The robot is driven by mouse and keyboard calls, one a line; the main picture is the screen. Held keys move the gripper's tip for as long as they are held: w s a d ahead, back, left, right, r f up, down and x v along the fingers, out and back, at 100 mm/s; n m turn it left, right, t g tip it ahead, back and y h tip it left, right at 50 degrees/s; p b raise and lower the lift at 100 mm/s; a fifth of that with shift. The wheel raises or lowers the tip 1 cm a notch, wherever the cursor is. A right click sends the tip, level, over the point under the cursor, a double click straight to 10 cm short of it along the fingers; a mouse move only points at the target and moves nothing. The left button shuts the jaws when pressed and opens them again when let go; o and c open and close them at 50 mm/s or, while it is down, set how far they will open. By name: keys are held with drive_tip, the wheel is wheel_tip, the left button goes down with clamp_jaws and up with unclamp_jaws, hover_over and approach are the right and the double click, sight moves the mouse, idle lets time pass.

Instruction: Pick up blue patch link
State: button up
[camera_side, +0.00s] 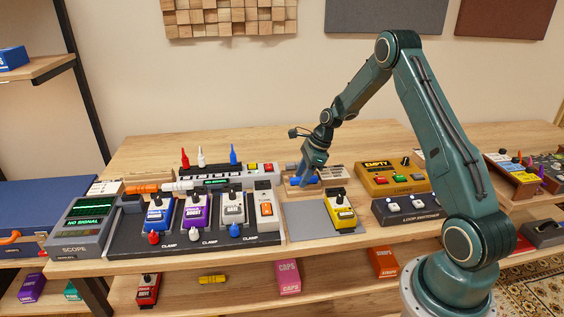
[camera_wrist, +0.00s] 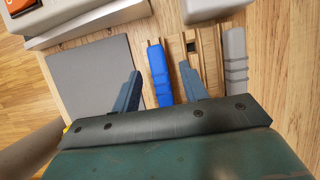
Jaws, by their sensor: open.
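The blue patch link (camera_wrist: 159,74) is a slim blue ribbed piece lying along a wooden rack (camera_wrist: 205,45) in the wrist view. My gripper (camera_wrist: 160,82) is open, with one blue-grey finger to the left of the link and the other to its right. The link lies between the fingers, and I cannot tell whether either finger touches it. In the side view my gripper (camera_side: 304,181) points down over the wooden rack (camera_side: 288,181) at the middle of the bench. A bit of blue (camera_side: 295,182) shows beside the fingers there, partly hidden by them.
A grey ribbed link (camera_wrist: 235,57) lies right of the blue one. A grey mat (camera_wrist: 94,78) lies to the left. In the side view, a yellow pedal (camera_side: 340,212) stands in front, a yellow EMPTY box (camera_side: 392,178) to the right and a pedal board (camera_side: 190,240) to the left.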

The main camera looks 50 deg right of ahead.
drive_tip(key=shift+f, duration=0.25)
idle(0.4)
clamp_jaws()
